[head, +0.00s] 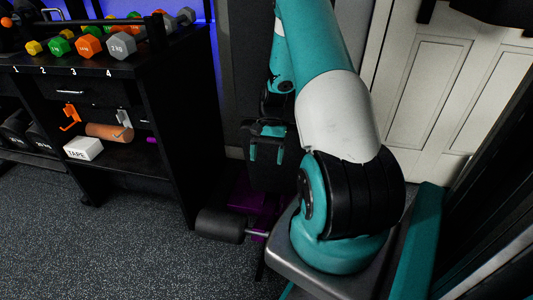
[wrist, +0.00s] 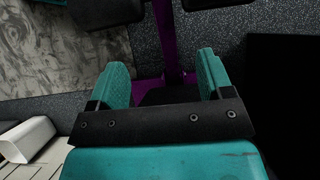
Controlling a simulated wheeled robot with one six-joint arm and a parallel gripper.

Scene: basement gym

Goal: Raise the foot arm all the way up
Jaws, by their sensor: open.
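The foot arm appears to be the purple part (head: 248,203) low behind my arm in the head view, with a black foam roller (head: 220,226) on a metal rod to its left. In the wrist view a purple bar (wrist: 168,38) runs up between black rollers at the top left (wrist: 105,12) and top right (wrist: 215,3). My gripper (head: 266,152) is above the purple part in the head view. In the wrist view my gripper (wrist: 163,76) has its teal fingers apart, with the purple bar between them in the picture. Contact cannot be told. My arm hides much of the machine.
A black shelf unit (head: 180,110) with several dumbbells (head: 121,46) on top stands at the left. It holds a white tape box (head: 83,148) and a brown roller (head: 109,131). A white door (head: 440,85) is at the back right. Speckled floor (head: 90,240) is clear at the front left.

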